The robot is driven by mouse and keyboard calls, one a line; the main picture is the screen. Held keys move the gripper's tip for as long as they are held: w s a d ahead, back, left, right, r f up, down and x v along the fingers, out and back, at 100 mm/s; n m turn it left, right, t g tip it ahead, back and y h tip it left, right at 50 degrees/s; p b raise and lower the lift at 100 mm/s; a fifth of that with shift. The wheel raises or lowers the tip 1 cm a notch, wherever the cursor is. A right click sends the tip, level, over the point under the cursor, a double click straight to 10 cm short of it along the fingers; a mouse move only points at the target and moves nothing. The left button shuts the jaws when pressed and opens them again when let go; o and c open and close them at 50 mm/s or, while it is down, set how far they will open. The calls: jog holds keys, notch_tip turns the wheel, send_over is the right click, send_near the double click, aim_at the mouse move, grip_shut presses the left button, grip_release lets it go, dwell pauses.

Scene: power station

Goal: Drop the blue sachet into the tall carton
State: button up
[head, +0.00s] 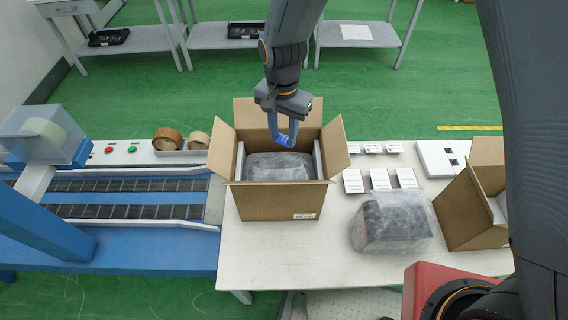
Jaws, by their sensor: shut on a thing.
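The tall carton (276,200) stands open on the white table, flaps spread outward. Inside it lies a grey item in clear plastic wrap (279,166) between pale side inserts. My gripper (284,136) points down over the carton's opening, at its back half. It is shut on the small blue sachet (281,140), which hangs between the fingers above the wrapped item. The fingers hide part of the sachet, and I cannot tell its exact height above the item.
A second wrapped item (392,222) sits right of the carton, with white boxes (380,179) behind it. Another open carton (474,207) is at the right. A blue conveyor (120,205) with tape rolls (168,139) is at the left.

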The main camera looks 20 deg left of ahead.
jog(key=shift+d+f+b, duration=0.1)
jog(key=shift+f+b, duration=2.2)
jog(key=shift+f, duration=0.65)
jog(key=o, duration=1.1)
jog(key=shift+c, duration=0.2)
jog(key=shift+s+r+b, duration=0.1)
jog(key=shift+r+b, duration=0.8)
jog(key=shift+r, duration=3.05)
